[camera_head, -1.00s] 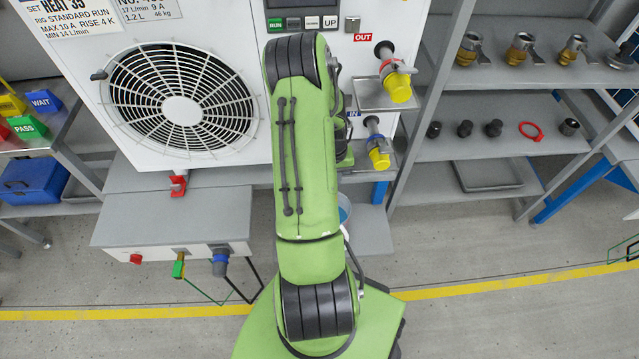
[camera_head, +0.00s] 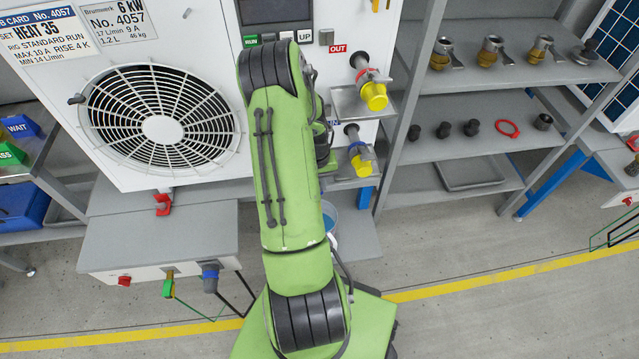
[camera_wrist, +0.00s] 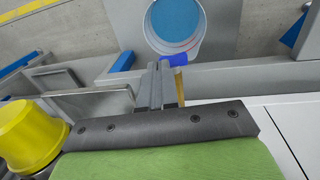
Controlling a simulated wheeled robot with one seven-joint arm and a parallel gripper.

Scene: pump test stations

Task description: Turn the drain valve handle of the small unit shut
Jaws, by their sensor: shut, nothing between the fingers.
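The white unit (camera_head: 190,45) with a round fan grille fills the upper left of the head view. In the wrist view my gripper (camera_wrist: 158,66) is shut and empty, its fingers pointing toward a bucket. A small blue piece (camera_wrist: 174,60) shows right beside the fingertips, with a brass-coloured part (camera_wrist: 180,84) next to the fingers. These may be the drain valve and its handle, but my fingers partly cover them. I cannot tell whether the fingers touch the blue piece or how far the handle is turned. My arm hides this spot and my gripper in the head view.
A bucket (camera_wrist: 172,48) with blue contents stands below the fingers; it shows partly in the head view (camera_head: 329,210). Yellow-capped ports (camera_head: 374,97) and (camera_head: 360,163) stick out over small trays. Shelves with fittings (camera_head: 490,90) stand right. Floor is clear in front.

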